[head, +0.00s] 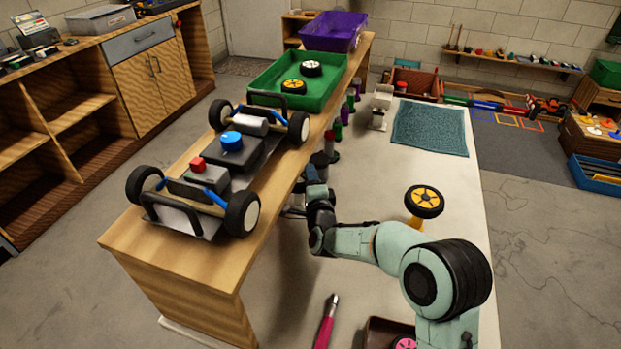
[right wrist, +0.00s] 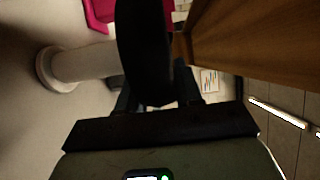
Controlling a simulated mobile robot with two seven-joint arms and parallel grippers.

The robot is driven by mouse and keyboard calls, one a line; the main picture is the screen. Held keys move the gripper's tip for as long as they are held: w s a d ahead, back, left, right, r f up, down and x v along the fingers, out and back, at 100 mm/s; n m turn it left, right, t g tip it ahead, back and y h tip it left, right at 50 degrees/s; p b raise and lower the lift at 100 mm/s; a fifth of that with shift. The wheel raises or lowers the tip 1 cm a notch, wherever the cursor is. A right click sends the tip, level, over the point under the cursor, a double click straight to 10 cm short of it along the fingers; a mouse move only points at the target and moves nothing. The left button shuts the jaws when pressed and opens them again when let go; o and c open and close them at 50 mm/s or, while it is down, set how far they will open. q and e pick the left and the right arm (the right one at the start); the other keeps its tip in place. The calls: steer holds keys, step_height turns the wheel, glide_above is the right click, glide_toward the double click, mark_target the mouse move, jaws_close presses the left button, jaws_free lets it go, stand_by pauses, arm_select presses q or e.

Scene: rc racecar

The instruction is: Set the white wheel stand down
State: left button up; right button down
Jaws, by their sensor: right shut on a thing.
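The white wheel stand (right wrist: 85,66) shows in the right wrist view as a pale post with a round flange at its left end. A black tyre-like shape (right wrist: 144,45) covers its other end. My right gripper (right wrist: 160,98) is shut there, seemingly on the stand; the exact contact is hidden. In the head view my right gripper (head: 311,177) is low beside the wooden bench's right edge, above the pale table's left side. The bench and wrist largely hide the stand there; whether its base touches the table cannot be told. My left gripper is out of view.
The wooden bench (head: 150,250) carries the car (head: 233,150) and a green tray (head: 335,92) with wheels. On the pale table (head: 380,180), a yellow wheel stand (head: 413,222) with a wheel, a white stand-like device (head: 380,107) and a blue mat (head: 430,130) stand apart. The table's middle is clear.

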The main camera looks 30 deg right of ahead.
steer(key=c, duration=0.8)
jaws_free()
steer(key=shift+o, duration=0.2)
steer(key=shift+s+r, duration=0.1)
steer(key=shift+r, duration=0.1)
steer(key=v, duration=1.1)
steer(key=shift+s+p, duration=0.4)
steer(key=shift+p, duration=0.05)
steer(key=shift+a+f, duration=0.1)
steer(key=shift+f, duration=0.05)
